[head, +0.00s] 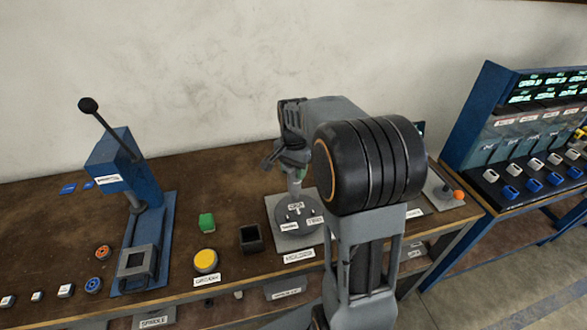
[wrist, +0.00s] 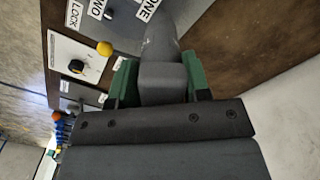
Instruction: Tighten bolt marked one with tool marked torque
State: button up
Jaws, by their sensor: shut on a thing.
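My gripper (head: 292,158) is over the round grey plate (head: 290,241) in the head view. In the wrist view its green jaws (wrist: 160,82) are shut on a grey tool (wrist: 160,48) with a squared grip and a round shaft. The shaft points down at the plate beside the label ONE (wrist: 146,9). The tool's lower end and the bolt marked one are hidden, so I cannot tell whether they touch. The tool's own marking is not readable. The label TWO (wrist: 98,8) and a small bolt show left of the shaft.
A blue lever press (head: 128,170) stands at left on the brown bench.

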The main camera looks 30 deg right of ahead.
jog(key=shift+f, duration=0.85)
dwell(2.1)
jog(key=shift+r, duration=0.2)
dwell(0.5)
jog(key=shift+r+p, duration=2.75)
jog(key=shift+r, duration=0.7)
